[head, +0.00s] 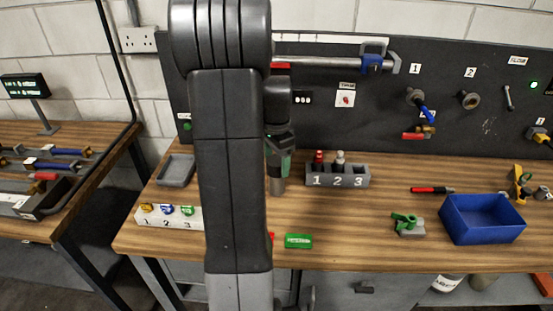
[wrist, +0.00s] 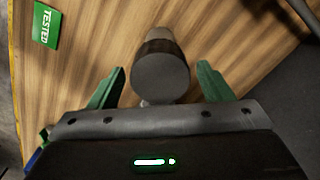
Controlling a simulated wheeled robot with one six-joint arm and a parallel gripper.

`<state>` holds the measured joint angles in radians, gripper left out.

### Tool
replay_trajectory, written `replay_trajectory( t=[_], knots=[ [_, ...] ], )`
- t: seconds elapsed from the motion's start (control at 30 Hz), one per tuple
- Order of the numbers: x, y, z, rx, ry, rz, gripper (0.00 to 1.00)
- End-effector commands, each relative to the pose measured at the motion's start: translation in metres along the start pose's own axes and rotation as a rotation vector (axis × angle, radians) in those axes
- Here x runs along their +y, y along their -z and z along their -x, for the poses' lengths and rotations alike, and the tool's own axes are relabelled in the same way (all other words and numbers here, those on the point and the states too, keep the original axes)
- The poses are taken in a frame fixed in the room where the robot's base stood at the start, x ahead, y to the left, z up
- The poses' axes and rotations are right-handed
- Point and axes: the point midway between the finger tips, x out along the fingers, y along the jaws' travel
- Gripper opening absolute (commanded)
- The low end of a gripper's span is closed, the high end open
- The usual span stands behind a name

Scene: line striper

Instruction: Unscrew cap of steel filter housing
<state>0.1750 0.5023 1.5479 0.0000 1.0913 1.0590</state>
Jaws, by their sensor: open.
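The steel filter housing (head: 276,184) stands on the wooden bench, partly hidden behind my arm in the head view. In the wrist view its round grey cap (wrist: 161,78) faces the camera, with a darker band and lighter steel body behind it. My gripper (wrist: 160,85) is open, with one green finger on each side of the cap. A gap shows between the cap and each finger. In the head view my gripper (head: 279,155) is at the top of the housing, mostly hidden by my arm.
A numbered grey holder (head: 338,180) with two small bottles stands close right of the housing. A blue bin (head: 482,219) and green clamp-like part (head: 406,222) are farther right. A grey tray (head: 176,171) is left.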

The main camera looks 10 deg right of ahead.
Motion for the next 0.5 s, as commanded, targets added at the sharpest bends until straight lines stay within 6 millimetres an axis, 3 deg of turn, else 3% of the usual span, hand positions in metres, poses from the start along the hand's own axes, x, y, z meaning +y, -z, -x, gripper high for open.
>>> replay_trajectory(
  t=[0.2, 0.43, 0.5],
  knots=[
    [0.0001, -0.0001, 0.0002, 0.000, 0.000, 0.001, 0.73],
    [0.0001, 0.0000, 0.0002, 0.000, 0.000, 0.001, 0.28],
    [0.0001, 0.0000, 0.0004, 0.000, 0.000, 0.005, 0.26]
  ],
)
